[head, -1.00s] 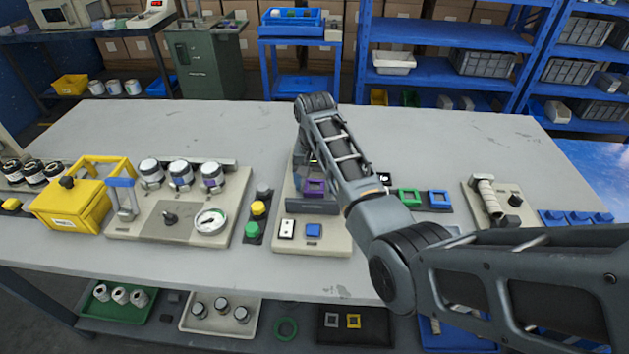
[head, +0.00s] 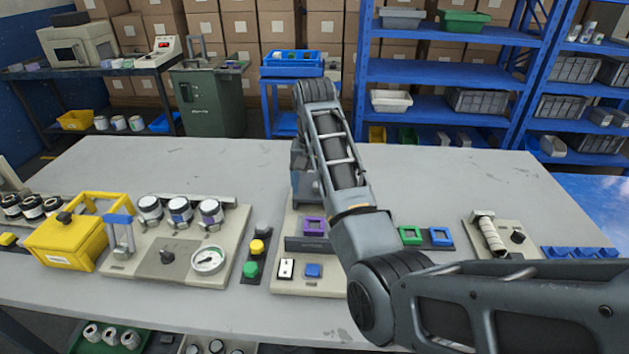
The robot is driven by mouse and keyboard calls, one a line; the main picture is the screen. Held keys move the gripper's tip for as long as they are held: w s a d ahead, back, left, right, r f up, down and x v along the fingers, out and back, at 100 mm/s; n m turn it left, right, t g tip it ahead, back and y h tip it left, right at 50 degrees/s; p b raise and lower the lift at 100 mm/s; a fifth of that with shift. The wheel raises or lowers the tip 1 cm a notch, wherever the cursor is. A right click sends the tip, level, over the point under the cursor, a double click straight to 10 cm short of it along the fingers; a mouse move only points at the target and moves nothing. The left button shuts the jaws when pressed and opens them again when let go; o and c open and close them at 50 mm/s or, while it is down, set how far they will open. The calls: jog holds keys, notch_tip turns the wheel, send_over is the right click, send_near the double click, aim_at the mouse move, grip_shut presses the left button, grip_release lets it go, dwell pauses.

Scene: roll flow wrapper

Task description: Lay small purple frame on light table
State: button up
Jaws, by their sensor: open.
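The small purple frame (head: 314,233) sits on a beige fixture (head: 338,285), just behind a dark labelled bar, near the middle of the light table (head: 440,190). My gripper (head: 303,192) hangs from the wrist above and behind the purple frame, apart from it as far as I can see. It is open and empty-looking, though the forearm hides much of it and the fingertips are not clear.
Left of the fixture are green and yellow buttons (head: 252,258), a jar station with a gauge (head: 208,260) and a yellow box (head: 70,240). Right are green (head: 410,235) and blue (head: 440,236) frames and a roll unit (head: 488,235). The table's back half is largely clear.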

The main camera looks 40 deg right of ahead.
jog(key=shift+a+r, duration=0.1)
jog(key=shift+r, duration=0.5)
jog(key=shift+s, duration=0.2)
